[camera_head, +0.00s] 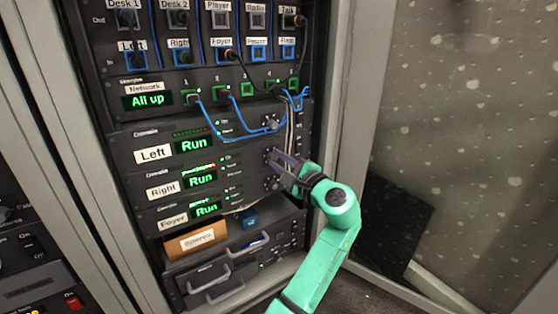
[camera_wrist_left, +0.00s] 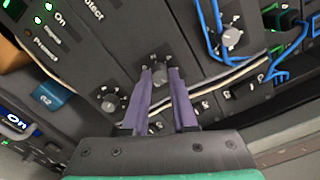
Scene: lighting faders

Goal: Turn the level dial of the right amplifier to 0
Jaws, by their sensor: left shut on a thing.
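The right amplifier (camera_head: 150,178) is the middle of three stacked black units, with a white "Right" label and a green "Run" display. Its level dial (camera_wrist_left: 158,73) is a small grey knob with white scale marks around it. My left gripper (camera_head: 281,161) reaches the dial from the right in the head view. In the left wrist view its two purple-grey fingers (camera_wrist_left: 160,80) are shut on the dial, one on each side. The fingers partly cover the dial and its scale, so I cannot read its setting. My right gripper is not in view.
The left amplifier's dial (camera_wrist_left: 232,38) and the foyer amplifier's dial (camera_wrist_left: 110,104) flank the held one. Blue cables (camera_head: 226,129) and pale cables (camera_head: 291,128) hang close by. A cardboard box (camera_head: 196,240) sits below. An open door stands at the right.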

